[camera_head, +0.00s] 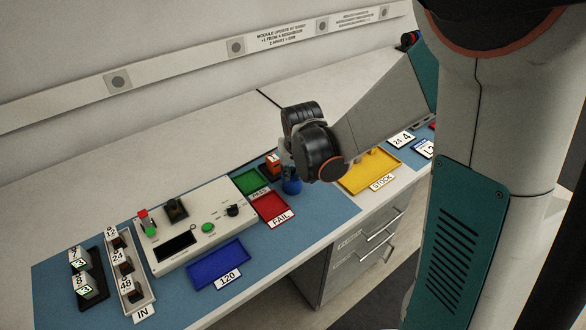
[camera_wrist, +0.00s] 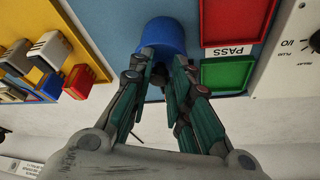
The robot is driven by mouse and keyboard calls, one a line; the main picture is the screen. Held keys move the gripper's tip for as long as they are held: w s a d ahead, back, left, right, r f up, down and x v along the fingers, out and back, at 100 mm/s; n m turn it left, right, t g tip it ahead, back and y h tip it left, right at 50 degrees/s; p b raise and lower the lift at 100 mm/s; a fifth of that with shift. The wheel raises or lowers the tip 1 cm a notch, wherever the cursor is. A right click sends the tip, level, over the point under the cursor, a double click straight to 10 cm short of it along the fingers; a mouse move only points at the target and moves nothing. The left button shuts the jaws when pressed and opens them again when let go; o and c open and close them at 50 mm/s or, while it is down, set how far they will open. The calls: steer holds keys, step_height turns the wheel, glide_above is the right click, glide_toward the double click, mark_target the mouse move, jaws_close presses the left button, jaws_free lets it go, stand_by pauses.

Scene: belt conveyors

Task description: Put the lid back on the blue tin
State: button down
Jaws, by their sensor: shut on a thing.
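The blue tin (camera_wrist: 163,34) shows in the wrist view as a smooth blue cylinder just beyond and between my fingertips. It also shows in the head view (camera_head: 292,187), low under my gripper, beside the red tray. My gripper (camera_wrist: 161,62) has its two fingers on either side of the near end of the blue piece and is shut on it. In the head view my gripper (camera_head: 288,163) is mostly hidden by my dark wrist. I cannot tell the lid from the tin body, nor whether a seam lies between them. No separate lid shows.
The red FAIL tray (camera_head: 275,208) and green PASS tray (camera_head: 251,183) lie beside the tin. An orange module (camera_head: 272,166) stands close behind. The yellow STOCK tray (camera_head: 386,172) holds modules to the right. A control box (camera_head: 185,241) and blue 120 tray (camera_head: 216,265) are left.

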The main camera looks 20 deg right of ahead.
steer(key=c, duration=0.9)
jaws_free()
steer(key=shift+c, duration=0.2)
steer(key=shift+r, duration=0.1)
step_height(320, 180, up, 7)
steer(key=p, duration=0.5)
jaws_close()
stand_by(0.3)
